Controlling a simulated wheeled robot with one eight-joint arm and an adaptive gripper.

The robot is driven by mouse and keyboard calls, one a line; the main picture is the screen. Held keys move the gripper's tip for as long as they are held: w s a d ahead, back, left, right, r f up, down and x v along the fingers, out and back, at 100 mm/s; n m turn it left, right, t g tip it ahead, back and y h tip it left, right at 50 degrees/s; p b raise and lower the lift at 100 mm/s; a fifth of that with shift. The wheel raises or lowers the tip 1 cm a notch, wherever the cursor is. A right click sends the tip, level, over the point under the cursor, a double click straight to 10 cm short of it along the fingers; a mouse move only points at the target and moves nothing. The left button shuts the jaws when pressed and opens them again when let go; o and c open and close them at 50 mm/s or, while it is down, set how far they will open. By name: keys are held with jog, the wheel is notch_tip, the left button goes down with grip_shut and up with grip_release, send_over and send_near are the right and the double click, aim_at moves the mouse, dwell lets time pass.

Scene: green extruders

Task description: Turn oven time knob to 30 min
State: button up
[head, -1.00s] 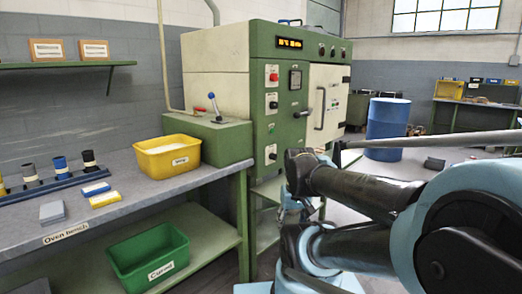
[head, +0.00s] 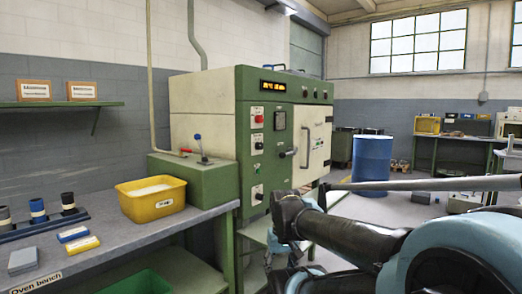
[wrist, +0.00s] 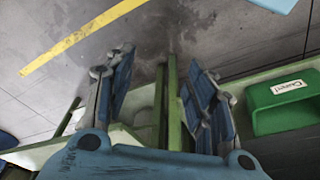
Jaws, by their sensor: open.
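The oven (head: 244,140) is a green and cream cabinet behind the bench in the head view.
A yellow bin (head: 152,205) and a green lever box (head: 195,178) stand on the bench (head: 110,250) left of the oven. A green bin (wrist: 285,100) sits on the lower shelf. A blue drum (head: 371,162) stands on the floor beyond the oven.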

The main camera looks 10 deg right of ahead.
aim_at(262, 146)
jog(key=w+a+r+t+y, duration=0.3)
jog(key=w+r+y, duration=0.5)
jog(key=w+r, duration=0.8)
jog(key=w+d+r+t+y, duration=0.2)
jog(key=w+d+r+t, duration=0.2)
jog(key=w+d+r, duration=0.4)
jog(key=w+d+r+t+y, duration=0.3)
jog(key=w+d+r+t, duration=0.15)
jog(key=d+r, duration=0.45)
jog(key=shift+g, duration=0.45)
jog(key=x, duration=1.1)
jog(key=w+d+f+x, duration=0.1)
jog(key=x, duration=0.5)
jog(key=shift+w, duration=0.1)
jog(key=c, duration=1.1)
